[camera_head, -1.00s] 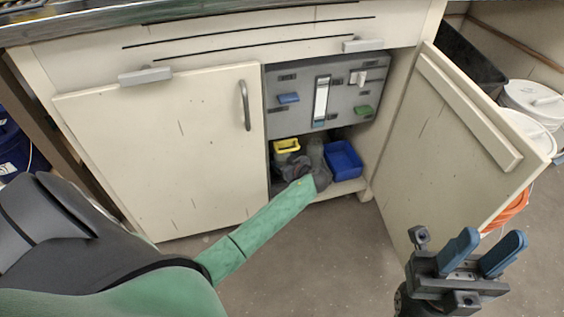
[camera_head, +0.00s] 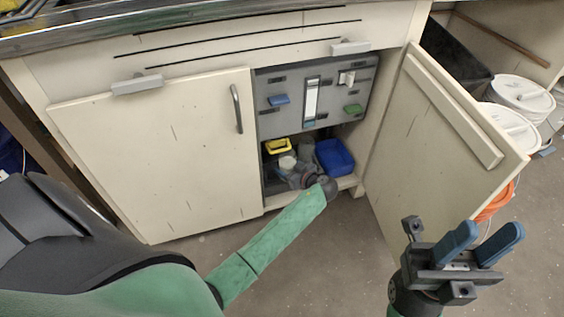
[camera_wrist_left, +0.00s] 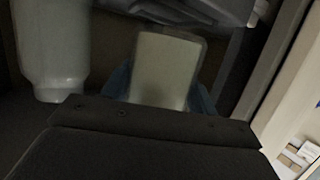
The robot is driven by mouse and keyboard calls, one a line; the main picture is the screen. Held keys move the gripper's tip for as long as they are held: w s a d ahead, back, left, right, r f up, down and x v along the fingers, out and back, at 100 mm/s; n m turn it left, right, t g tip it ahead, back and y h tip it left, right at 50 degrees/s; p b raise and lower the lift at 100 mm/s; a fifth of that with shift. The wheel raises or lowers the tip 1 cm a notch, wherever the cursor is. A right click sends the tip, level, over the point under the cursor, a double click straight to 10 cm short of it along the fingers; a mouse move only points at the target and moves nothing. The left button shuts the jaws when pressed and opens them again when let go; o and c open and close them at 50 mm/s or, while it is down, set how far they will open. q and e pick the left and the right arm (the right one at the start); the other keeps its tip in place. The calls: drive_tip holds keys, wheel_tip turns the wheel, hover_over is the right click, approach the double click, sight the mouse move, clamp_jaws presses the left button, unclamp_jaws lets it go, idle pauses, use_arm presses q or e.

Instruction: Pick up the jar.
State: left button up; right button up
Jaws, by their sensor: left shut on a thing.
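The jar appears to be the pale, blurred, upright-sided thing (camera_wrist_left: 165,70) between the blue fingers of my left gripper (camera_wrist_left: 160,88) in the left wrist view. The gripper is shut on it, and the fingers hide behind its lower sides. In the head view my left arm reaches into the open lower cabinet, where the wrist (camera_head: 308,180) hides much of the gripper and what it holds. My right gripper (camera_head: 488,236) is open and empty, outside the cabinet in front of the right door.
A white bottle (camera_wrist_left: 50,50) stands left of the held thing. A yellow bin (camera_head: 278,146) and a blue bin (camera_head: 334,157) sit in the cabinet under a grey panel (camera_head: 312,100). The open right door (camera_head: 440,140) flanks the opening; white buckets (camera_head: 520,95) stand beyond it.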

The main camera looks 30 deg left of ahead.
use_arm(q)
drive_tip(key=s+d+p, duration=0.1)
drive_tip(key=s+d, duration=0.2)
drive_tip(key=d, duration=0.7)
drive_tip(key=shift+p, duration=0.3)
drive_tip(key=shift+s, duration=0.1)
